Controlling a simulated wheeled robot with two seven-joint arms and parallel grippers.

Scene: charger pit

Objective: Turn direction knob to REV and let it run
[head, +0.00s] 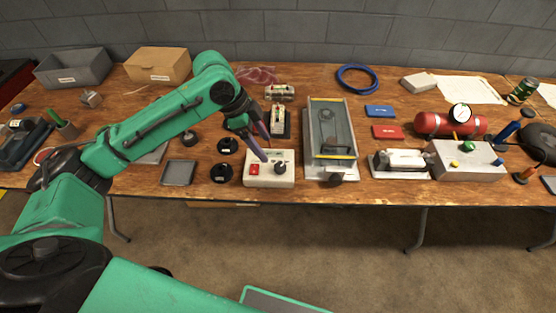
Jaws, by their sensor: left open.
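A white control box (262,182) sits near the table's front edge, with a red switch (254,169) at its left and a dark round knob (281,168) at its right. The knob's setting and the box's labels are too small to read. My left gripper (265,150) is open, its two purplish fingers pointing down over the back of the box, left of the dark knob. It holds nothing that I can see. My right gripper is not in view.
Black round discs (221,173) and a grey tray (178,173) lie left of the box. A small device on a dark base (278,123) stands behind it. A red tank with a gauge (450,122) and a grey valve box (467,162) stand farther right.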

